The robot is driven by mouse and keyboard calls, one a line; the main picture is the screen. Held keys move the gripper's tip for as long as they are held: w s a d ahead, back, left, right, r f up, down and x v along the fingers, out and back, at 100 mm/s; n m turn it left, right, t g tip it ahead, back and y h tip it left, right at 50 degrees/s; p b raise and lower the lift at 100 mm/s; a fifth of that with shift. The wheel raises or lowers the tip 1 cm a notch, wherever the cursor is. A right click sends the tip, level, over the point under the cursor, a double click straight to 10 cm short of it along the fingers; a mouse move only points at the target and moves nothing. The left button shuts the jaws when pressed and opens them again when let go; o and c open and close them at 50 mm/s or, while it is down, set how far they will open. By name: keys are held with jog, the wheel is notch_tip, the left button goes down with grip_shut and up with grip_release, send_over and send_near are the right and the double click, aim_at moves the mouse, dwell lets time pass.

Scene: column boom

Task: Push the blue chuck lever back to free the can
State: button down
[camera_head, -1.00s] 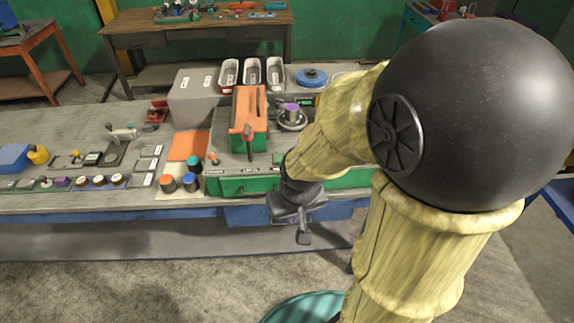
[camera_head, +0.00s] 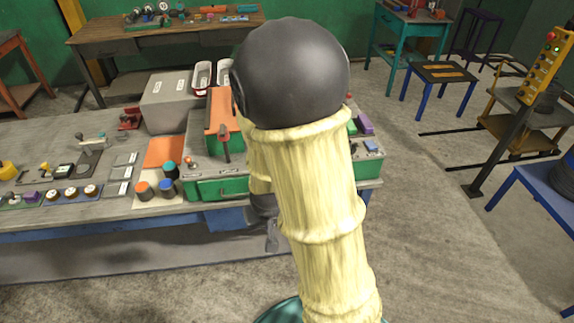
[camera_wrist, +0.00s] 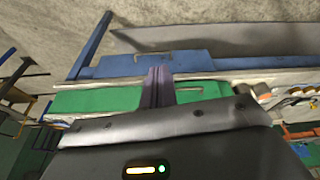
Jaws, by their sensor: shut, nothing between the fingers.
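The chuck and its can are hidden behind my arm in the head view, and I cannot make out the blue chuck lever in either current view. The green machine base (camera_head: 215,190) that carries the chuck shows on both sides of my arm. My gripper (camera_head: 272,240) is low in front of the bench, partly behind my forearm. In the wrist view my gripper (camera_wrist: 157,84) shows its dark fingers together and empty, in front of the green machine front (camera_wrist: 95,101) and the blue bench edge (camera_wrist: 140,64).
An orange-topped green unit (camera_head: 221,115) stands left of my arm. A purple block (camera_head: 365,122) and a small blue-grey piece (camera_head: 373,146) lie on the bench's right end. Orange and blue cups (camera_head: 167,187) stand at the left. Open floor lies right of the bench.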

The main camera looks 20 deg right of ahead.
jog(key=w+d+f+n+t+h+b, duration=0.1)
jog(key=w+d+f+t+h+b, duration=0.2)
jog(key=d+f, duration=0.4)
jog(key=w+d+f+n+t+h+b, duration=0.1)
jog(key=w+d+f+h+b, duration=0.1)
jog(key=d+f+h+b, duration=0.45)
jog(key=w+a+r+n+t+b, duration=0.2)
jog(key=w+a+r+n+t, duration=0.2)
jog(key=n+t, duration=0.7)
jog(key=shift+w+a+r+t, duration=0.35)
jog(key=shift+w+r+t, duration=0.05)
jog(key=shift+w+r, duration=0.45)
jog(key=shift+y, duration=0.35)
jog(key=p+x, duration=0.4)
jog(key=x, duration=1)
